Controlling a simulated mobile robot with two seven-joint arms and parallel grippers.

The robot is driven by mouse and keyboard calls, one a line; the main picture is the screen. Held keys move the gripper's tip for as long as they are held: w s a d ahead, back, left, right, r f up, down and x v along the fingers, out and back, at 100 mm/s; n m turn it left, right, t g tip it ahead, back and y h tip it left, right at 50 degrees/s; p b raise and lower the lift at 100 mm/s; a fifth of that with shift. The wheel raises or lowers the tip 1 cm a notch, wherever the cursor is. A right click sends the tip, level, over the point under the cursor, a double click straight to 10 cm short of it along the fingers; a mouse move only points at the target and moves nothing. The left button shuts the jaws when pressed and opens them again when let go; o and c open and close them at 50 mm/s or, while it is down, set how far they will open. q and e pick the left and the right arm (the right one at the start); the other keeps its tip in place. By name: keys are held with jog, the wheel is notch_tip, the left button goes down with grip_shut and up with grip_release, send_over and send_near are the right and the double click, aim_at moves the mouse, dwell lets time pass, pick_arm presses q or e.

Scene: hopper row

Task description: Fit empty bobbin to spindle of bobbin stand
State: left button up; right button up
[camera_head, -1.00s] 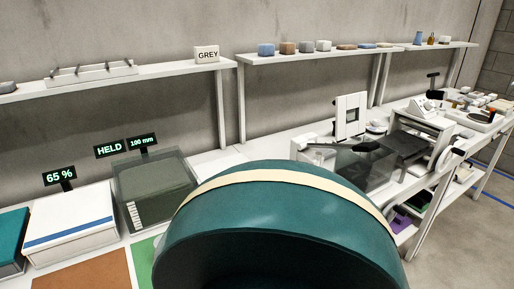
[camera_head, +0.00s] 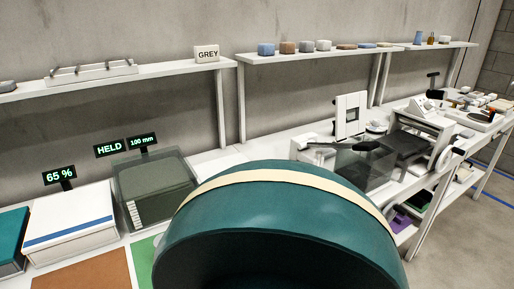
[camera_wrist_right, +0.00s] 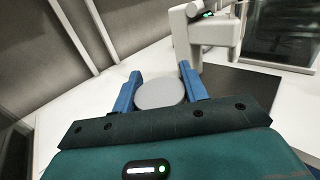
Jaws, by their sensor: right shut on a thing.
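In the right wrist view, my right gripper (camera_wrist_right: 158,82) has its two blue fingers either side of a round light-grey piece, which looks like the empty bobbin (camera_wrist_right: 160,95). It is shut on this piece, whose flat round face shows. A white table surface lies beyond it. I cannot make out a bobbin stand or its spindle for certain in either view. In the head view, a large teal part of my own arm fills the lower middle and hides the bench behind it, the right gripper and the bobbin. My left gripper is not in view.
A white machine (camera_wrist_right: 206,38) with a small green display stands beyond the gripper, beside a dark flat area (camera_wrist_right: 240,86). In the head view, a dark see-through box (camera_head: 364,168), a bin (camera_head: 155,185) under a "HELD" sign (camera_head: 109,149) and a white box (camera_head: 68,225) line the bench.

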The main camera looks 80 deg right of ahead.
jog(key=shift+f, duration=0.25)
jog(key=shift+a+f, duration=0.1)
jog(key=shift+f, duration=0.1)
jog(key=shift+s+f, duration=0.1)
jog(key=shift+f, duration=0.05)
jog(key=shift+c, duration=0.4)
jog(key=o, duration=0.7)
jog(key=shift+o, duration=2.3)
jog(key=shift+r, duration=0.2)
